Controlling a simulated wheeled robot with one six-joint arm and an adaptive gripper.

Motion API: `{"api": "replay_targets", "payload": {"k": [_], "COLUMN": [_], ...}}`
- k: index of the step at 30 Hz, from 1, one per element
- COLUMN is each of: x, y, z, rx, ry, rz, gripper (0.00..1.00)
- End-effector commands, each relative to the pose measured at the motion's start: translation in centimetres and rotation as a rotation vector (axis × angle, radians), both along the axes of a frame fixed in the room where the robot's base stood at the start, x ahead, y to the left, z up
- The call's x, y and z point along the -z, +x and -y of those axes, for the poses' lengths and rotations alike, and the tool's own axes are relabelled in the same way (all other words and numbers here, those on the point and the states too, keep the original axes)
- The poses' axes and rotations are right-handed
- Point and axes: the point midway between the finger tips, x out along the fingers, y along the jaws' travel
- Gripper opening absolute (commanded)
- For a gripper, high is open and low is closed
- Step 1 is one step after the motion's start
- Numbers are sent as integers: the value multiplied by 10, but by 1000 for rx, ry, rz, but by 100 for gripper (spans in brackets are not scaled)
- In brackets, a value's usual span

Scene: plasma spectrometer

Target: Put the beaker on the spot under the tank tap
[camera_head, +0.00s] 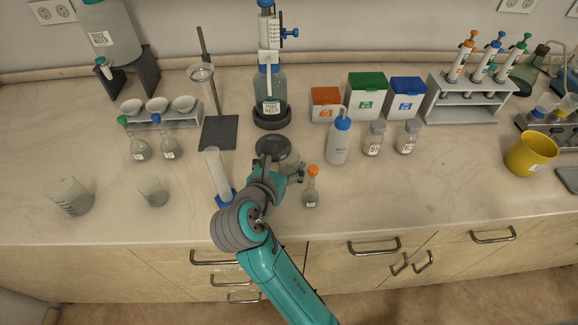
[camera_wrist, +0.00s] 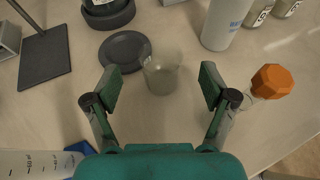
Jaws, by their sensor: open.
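A clear glass beaker (camera_head: 291,162) stands on the counter beside a dark round disc (camera_head: 272,146), partly hidden by my gripper (camera_head: 284,174). In the wrist view, the beaker (camera_wrist: 162,74) lies between the spread fingers of my gripper (camera_wrist: 161,82), near the fingertips. The fingers are open and apart from the beaker, which looks empty. The pure water tank (camera_head: 106,32) is at the upper left on a dark stand (camera_head: 137,78), with its tap (camera_head: 104,66) facing front. No distinct marked spot shows under the tap.
A measuring cylinder (camera_head: 216,172) stands left of my gripper and an orange-capped flask (camera_head: 311,190) stands right. A dispenser bottle (camera_head: 270,90) is behind. A retort stand (camera_head: 218,132) and a bowl rack (camera_head: 165,117) stand between here and the tank. Two more beakers are at left.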

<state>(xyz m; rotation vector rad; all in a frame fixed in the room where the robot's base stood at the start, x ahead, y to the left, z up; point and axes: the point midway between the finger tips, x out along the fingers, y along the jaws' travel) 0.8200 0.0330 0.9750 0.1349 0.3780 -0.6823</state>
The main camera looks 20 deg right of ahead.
Motion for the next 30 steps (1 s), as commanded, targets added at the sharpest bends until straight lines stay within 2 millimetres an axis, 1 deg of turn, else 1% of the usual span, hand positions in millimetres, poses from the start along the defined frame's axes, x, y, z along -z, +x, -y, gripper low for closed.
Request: {"api": "replay_targets", "payload": {"k": [5,11,15,18,24,25,26,27,29,30], "x": [5,20,26,28,28,28,28,28,28,28], "y": [7,24,35,39,39,39,39,39,39,39], "z": [6,21,30,33,33,33,33,33,33,33], "rx": [1,2,0,0,-1,-1,-1,-1,-1,-1], "ry": [0,-1,1,1,0,1,0,0,0,0], "rz": [0,0,1,1,2,1,2,2,2,2], "gripper": [83,83,83,83,83,81,73,63,48,38]}}
